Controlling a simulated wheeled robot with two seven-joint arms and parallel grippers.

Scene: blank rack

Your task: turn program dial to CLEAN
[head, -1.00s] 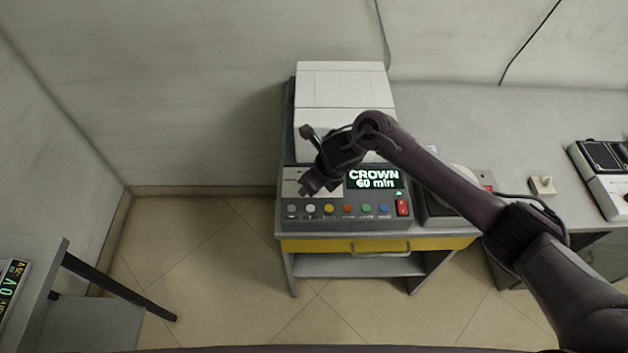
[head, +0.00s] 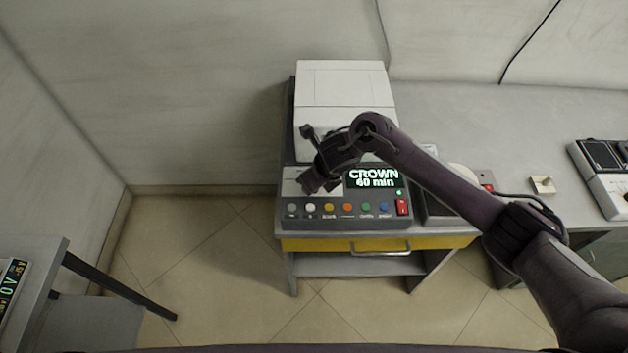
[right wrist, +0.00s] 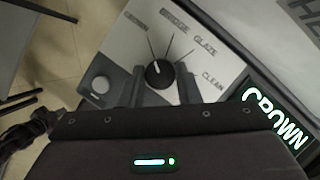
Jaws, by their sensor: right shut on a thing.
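The program dial (right wrist: 158,75) is a black round knob with a white pointer line on a light panel (right wrist: 126,50). Printed around it are CROWN, BRIDGE, GLAZE and CLEAN, with CLEAN at the right. The pointer faces up and slightly left, on the CROWN–BRIDGE side. My right gripper (right wrist: 160,90) is shut on the dial, one finger on each side. In the head view my right gripper (head: 314,186) reaches down onto the panel and hides the dial. The furnace display (head: 375,178) reads CROWN 60 min. My left gripper is not in view.
A row of coloured buttons (head: 347,208) and a red switch (head: 402,207) sit along the furnace front, close to my gripper. The white furnace body (head: 346,85) rises behind. A small beige block (head: 542,185) lies on the grey counter (head: 480,120) at right.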

